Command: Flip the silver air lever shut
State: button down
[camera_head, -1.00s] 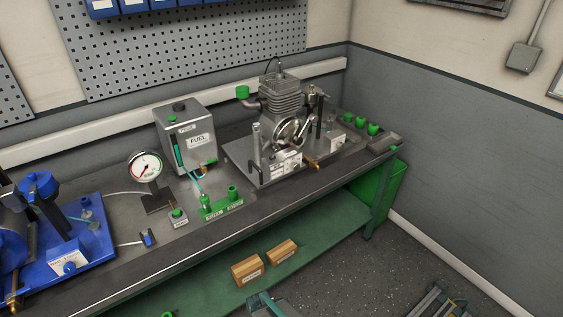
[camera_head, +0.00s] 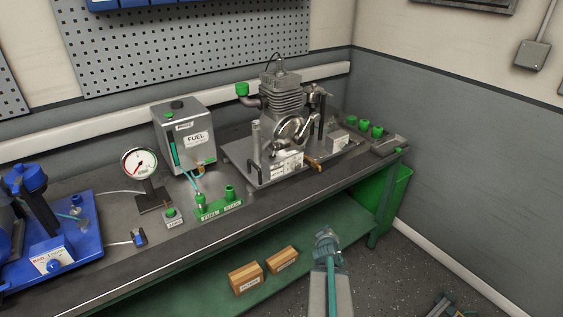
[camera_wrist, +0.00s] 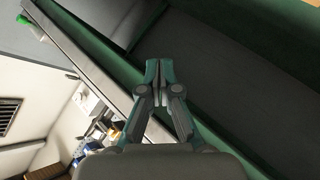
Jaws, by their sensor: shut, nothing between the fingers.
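The grey engine (camera_head: 284,98) stands on a metal plate on the bench. Low on its front are a white-labelled panel (camera_head: 287,163) and a brass-coloured part (camera_head: 313,163). Silver lever-like parts (camera_head: 300,130) show around its front wheel; I cannot tell which is the silver air lever or how it is set. My gripper (camera_head: 326,236) is shut and empty. It is in front of the bench, below and right of the engine, apart from it. In the wrist view my gripper (camera_wrist: 159,70) has its fingertips together, with nothing between them.
The bench's front edge (camera_head: 225,240) runs between my gripper and the engine. A fuel tank (camera_head: 185,138), a gauge (camera_head: 140,162) and a green stand (camera_head: 218,208) are left of the engine.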

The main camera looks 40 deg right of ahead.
notch_tip(320, 180, up, 13)
jog(key=w+d+n+t+h, duration=0.1)
jog(key=w+d+n+t, duration=0.15)
jog(key=n+t, duration=0.4)
jog(key=w+a+r+n+t+y, duration=0.2)
jog(key=a+r+n+t+y, duration=0.6)
jog(key=a+n, duration=0.3)
jog(key=shift+w+r+b, duration=0.3)
jog(key=shift+r+b, duration=0.15)
jog(key=shift+r, duration=0.2)
jog(key=shift+w+t, duration=0.1)
jog(key=shift+t, duration=0.15)
jog(key=p, duration=0.2)
send_near(277, 149)
jog(key=x, duration=0.7)
jog(key=shift+w+d, duration=0.1)
jog(key=shift+d, duration=0.1)
jog(key=shift+a+r+p, duration=0.1)
jog(key=shift+r+p, duration=0.05)
jog(key=shift+p, duration=0.15)
